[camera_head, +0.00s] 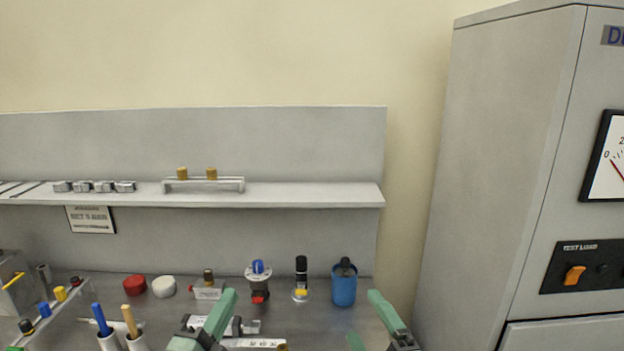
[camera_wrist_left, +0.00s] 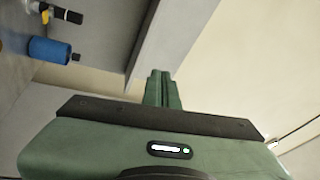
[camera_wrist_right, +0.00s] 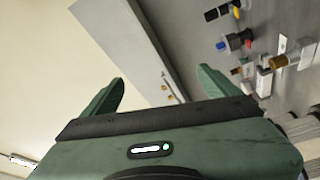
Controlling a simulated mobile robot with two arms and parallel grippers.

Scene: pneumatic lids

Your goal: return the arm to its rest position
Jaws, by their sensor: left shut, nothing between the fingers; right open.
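My left gripper (camera_head: 231,293) reaches up from the bottom of the head view, in front of the bench items. In the left wrist view its two green fingers (camera_wrist_left: 160,75) are pressed together with nothing between them. My right gripper (camera_head: 362,314) is at the bottom of the head view, right of the left one and near the blue cylinder (camera_head: 344,288). In the right wrist view its fingers (camera_wrist_right: 161,76) stand wide apart and the space between them is empty. Both grippers appear above the bench, touching nothing that I can see. Most of both arms is out of view.
The bench holds a red cap (camera_head: 134,285), a white cap (camera_head: 164,287), a blue-knobbed regulator (camera_head: 258,278) and a black-topped part (camera_head: 301,277). A shelf (camera_head: 300,193) runs above. A tall grey cabinet (camera_head: 500,150) stands at the right.

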